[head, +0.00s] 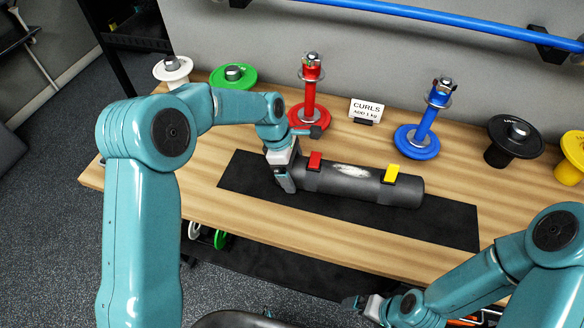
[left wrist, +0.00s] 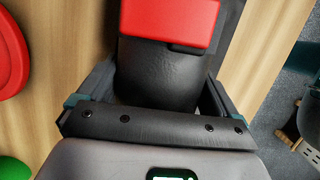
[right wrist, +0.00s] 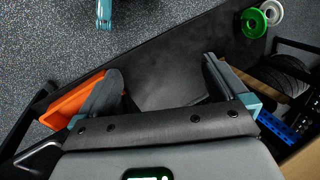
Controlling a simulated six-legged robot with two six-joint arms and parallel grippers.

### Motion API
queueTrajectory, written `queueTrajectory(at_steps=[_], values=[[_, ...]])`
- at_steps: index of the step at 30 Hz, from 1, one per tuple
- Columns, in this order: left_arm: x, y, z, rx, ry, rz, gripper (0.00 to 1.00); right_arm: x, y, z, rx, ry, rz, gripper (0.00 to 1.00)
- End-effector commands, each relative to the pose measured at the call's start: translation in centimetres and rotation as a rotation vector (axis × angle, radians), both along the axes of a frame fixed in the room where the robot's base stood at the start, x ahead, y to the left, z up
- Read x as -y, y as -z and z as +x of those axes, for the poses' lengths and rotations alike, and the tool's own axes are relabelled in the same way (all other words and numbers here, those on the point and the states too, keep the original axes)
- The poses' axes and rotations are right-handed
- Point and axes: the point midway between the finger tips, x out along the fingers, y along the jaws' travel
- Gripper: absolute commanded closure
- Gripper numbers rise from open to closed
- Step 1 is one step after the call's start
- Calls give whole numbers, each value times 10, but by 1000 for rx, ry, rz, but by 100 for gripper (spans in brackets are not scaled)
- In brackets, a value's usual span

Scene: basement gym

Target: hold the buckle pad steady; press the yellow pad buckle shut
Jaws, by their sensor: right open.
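The buckle pad (head: 340,181) is a dark cylinder lying on a black mat (head: 310,207) on the bench. It has a red buckle (head: 315,161) near its left end and a yellow buckle (head: 392,173) near its right end. I cannot tell whether the yellow buckle is closed. My left gripper (head: 285,180) is at the pad's left end. In the left wrist view its fingers (left wrist: 158,95) lie along both sides of the pad (left wrist: 160,75), below the red buckle. My right gripper (head: 362,303) is open and empty in front of the bench, away from the pad.
Behind the pad stand a red post (head: 311,95), a blue post (head: 431,110) and a "CURLS" sign (head: 366,110). Weight plates line the back and right of the wooden bench (head: 215,215). An orange object (right wrist: 72,100) lies near my right gripper. The mat right of the pad is clear.

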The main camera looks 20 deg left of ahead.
Motion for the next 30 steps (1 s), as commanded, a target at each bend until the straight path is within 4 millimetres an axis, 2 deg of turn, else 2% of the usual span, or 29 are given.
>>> queueTrajectory(at_steps=[2,5,9,11,12,14,17,21,27,30], values=[[-1,2,1,3,0,1,47,0,0,0,0,0,0,0],[-1,2,1,3,0,1,47,0,0,0,0,0,0,29],[-1,2,1,3,0,2,47,0,1,0,0,0,0,75],[-1,2,1,3,0,2,47,-1,0,0,2,-15,1,94],[-1,2,1,3,0,2,47,-2,-2,0,2,-43,3,100],[-1,3,1,3,0,2,47,-6,-6,-1,4,-123,10,100],[-2,3,1,3,0,2,47,-17,-20,-4,10,-373,29,100],[-2,3,1,3,-1,3,47,-25,-51,-15,13,-892,63,100],[-2,3,1,2,-1,3,47,-11,-105,-26,-35,-1620,112,100],[-2,3,0,2,-1,3,47,1,-140,-18,-54,-1918,126,100]])
